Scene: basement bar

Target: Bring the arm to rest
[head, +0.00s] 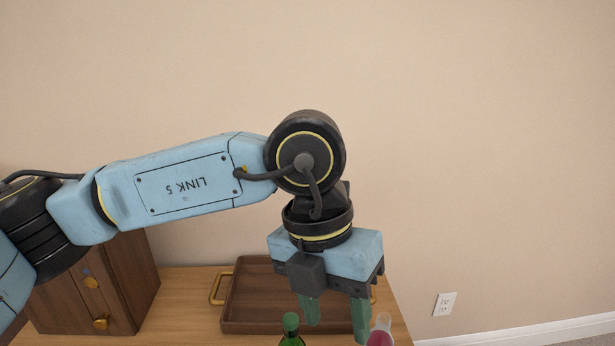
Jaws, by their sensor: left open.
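My left arm comes in from the left, raised over a wooden counter, with its wrist bent so the gripper points down. My left gripper (336,318) has two green fingers, spread apart and open, with nothing seen between them. It hangs in front of a brown wooden tray (246,297) and hides the tray's right part. A green bottle (291,328) stands just left of the fingertips. A bottle with a clear top and red contents (381,331) is just right of them. Both bottles are cut off by the bottom edge. My right gripper is not in view.
A dark wooden cabinet with gold knobs (130,282) stands on the counter (180,300) at the left, behind my arm. The counter ends at the right. A beige wall (480,150) with an outlet (444,304) is behind. The space right of my gripper is free.

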